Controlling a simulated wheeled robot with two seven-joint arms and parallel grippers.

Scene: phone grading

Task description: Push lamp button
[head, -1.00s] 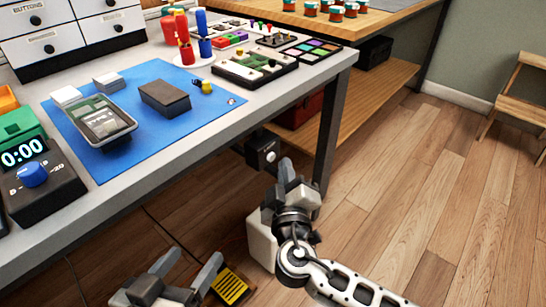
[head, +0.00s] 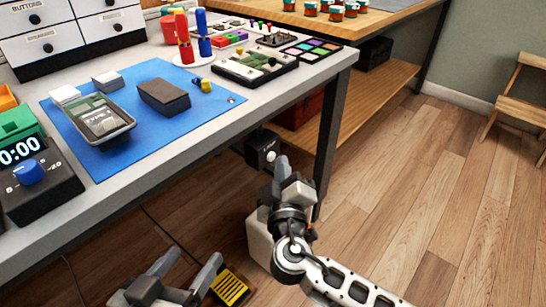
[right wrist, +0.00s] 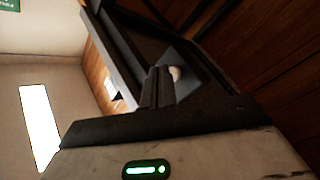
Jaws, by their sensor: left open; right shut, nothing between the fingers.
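A small black box with a round white button (head: 270,156) hangs under the table's front edge, near the right table leg. The pale button also shows in the right wrist view (right wrist: 175,74), just right of the fingertips. My right gripper (head: 284,170) is shut and empty, its fingertips close in front of and below the box. Its shut fingers (right wrist: 158,86) point towards the box in the right wrist view. I cannot tell whether they touch the button. My left gripper (head: 192,262) is open and empty, low over the floor in front of the table. No lamp is clearly visible.
The table (head: 215,108) holds a blue mat (head: 155,140), a clear tray with a phone (head: 103,122), a dark block (head: 164,97) and a timer (head: 38,180). A table leg (head: 330,140) stands right of the box.

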